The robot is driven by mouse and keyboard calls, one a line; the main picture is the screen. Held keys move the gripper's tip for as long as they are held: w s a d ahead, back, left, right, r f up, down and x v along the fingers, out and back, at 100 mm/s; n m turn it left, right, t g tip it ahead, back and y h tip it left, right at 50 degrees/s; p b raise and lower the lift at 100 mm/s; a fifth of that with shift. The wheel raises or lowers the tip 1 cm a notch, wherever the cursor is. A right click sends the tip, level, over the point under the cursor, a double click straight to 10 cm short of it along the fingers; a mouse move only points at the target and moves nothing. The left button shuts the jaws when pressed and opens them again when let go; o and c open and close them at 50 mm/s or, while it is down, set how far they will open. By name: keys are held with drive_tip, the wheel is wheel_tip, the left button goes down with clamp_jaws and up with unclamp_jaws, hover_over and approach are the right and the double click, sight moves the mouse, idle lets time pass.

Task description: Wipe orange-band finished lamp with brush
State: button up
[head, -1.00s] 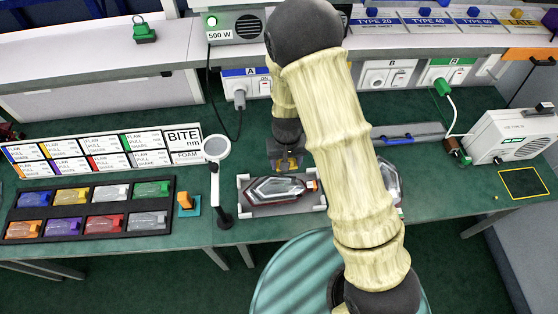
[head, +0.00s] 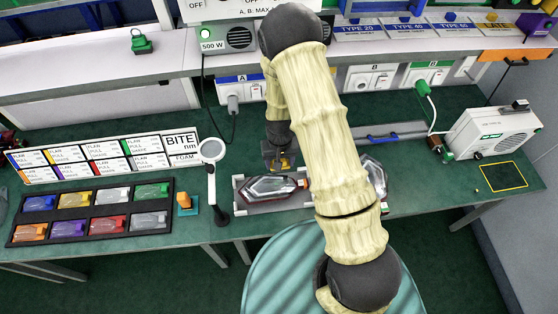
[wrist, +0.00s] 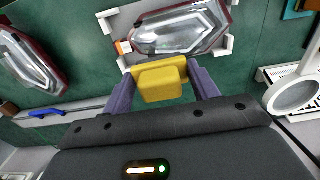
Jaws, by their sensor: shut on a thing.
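My gripper (head: 281,165) is shut on a yellow block (wrist: 161,80), which I take to be the brush, between its purple fingers. No bristles show. A clear-and-red lamp (head: 268,187) lies in a white cradle (head: 238,207) just in front of the gripper. In the wrist view the lamp (wrist: 180,33) has an orange band (wrist: 123,47) at one end. The yellow block is beside the lamp's edge; I cannot tell whether it touches. In the head view my arm covers part of the bench to the right of the lamp.
A second lamp (head: 372,177) lies to the right, partly behind my arm. A magnifier (head: 212,150) stands left of the cradle. A dark tray (head: 150,222) of coloured lamps and an orange block (head: 184,200) are further left. A white machine (head: 492,132) stands at right.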

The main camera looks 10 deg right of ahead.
drive_tip(key=shift+f+b, duration=2.45)
drive_tip(key=shift+f, duration=1.1)
drive_tip(key=shift+a+f, duration=0.25)
drive_tip(key=shift+a, duration=0.2)
drive_tip(key=shift+c, duration=0.3)
drive_tip(key=shift+a+f, duration=0.2)
drive_tip(key=shift+a, duration=0.95)
drive_tip(key=shift+a+p, duration=0.5)
drive_tip(key=shift+a, duration=1.75)
drive_tip(key=shift+w+d, duration=0.15)
drive_tip(key=shift+d, duration=1.2)
drive_tip(key=shift+s+d+b, duration=0.15)
drive_tip(key=shift+d+b, duration=0.1)
drive_tip(key=shift+d, duration=0.85)
drive_tip(key=shift+s+d+b, duration=0.1)
drive_tip(key=shift+d+b, duration=0.15)
drive_tip(key=shift+d, duration=0.85)
drive_tip(key=shift+w+d+r+p, duration=0.1)
drive_tip(key=shift+d+r+p, duration=0.15)
drive_tip(key=shift+r, duration=0.35)
drive_tip(key=shift+w+d+r+p, duration=0.1)
drive_tip(key=shift+r+p, duration=0.2)
drive_tip(key=shift+r, duration=0.25)
drive_tip(key=shift+s+r+p, duration=0.2)
drive_tip(key=shift+r+p, duration=0.35)
drive_tip(key=shift+r, duration=0.2)
drive_tip(key=shift+w+r+p, duration=0.1)
drive_tip(key=shift+r+p, duration=1.35)
drive_tip(key=shift+r, duration=0.7)
